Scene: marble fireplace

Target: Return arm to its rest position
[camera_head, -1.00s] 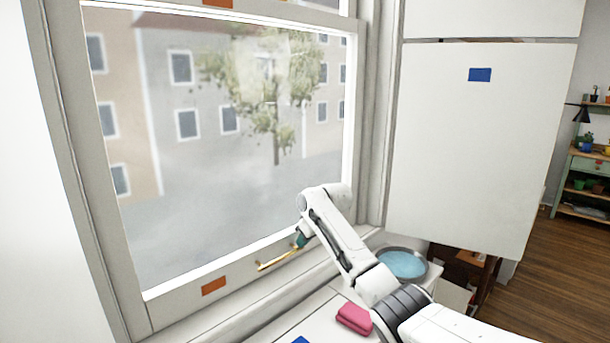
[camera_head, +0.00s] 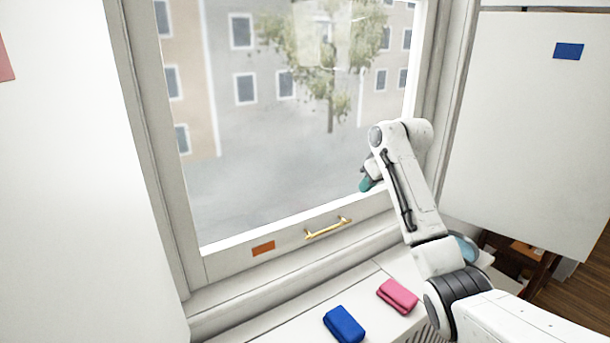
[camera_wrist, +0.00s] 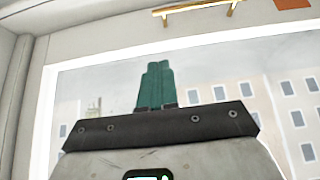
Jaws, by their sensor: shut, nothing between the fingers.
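My arm reaches up from the lower right in the head view and bends over at its top. My gripper (camera_head: 366,185) hangs at its end in front of the window (camera_head: 290,110), with teal fingertips. In the wrist view the two green fingers (camera_wrist: 155,85) lie side by side, shut with nothing between them. The brass handle (camera_head: 328,228) on the window's bottom rail is to the left of and below my gripper, apart from it. The handle also shows at the top of the wrist view (camera_wrist: 200,7).
A blue folded cloth (camera_head: 344,324) and a pink one (camera_head: 398,296) lie on the white surface below the window. A blue-filled round bowl (camera_head: 466,248) is partly hidden behind my arm. A white panel (camera_head: 535,130) stands close on the right. An orange patch (camera_head: 263,248) marks the rail.

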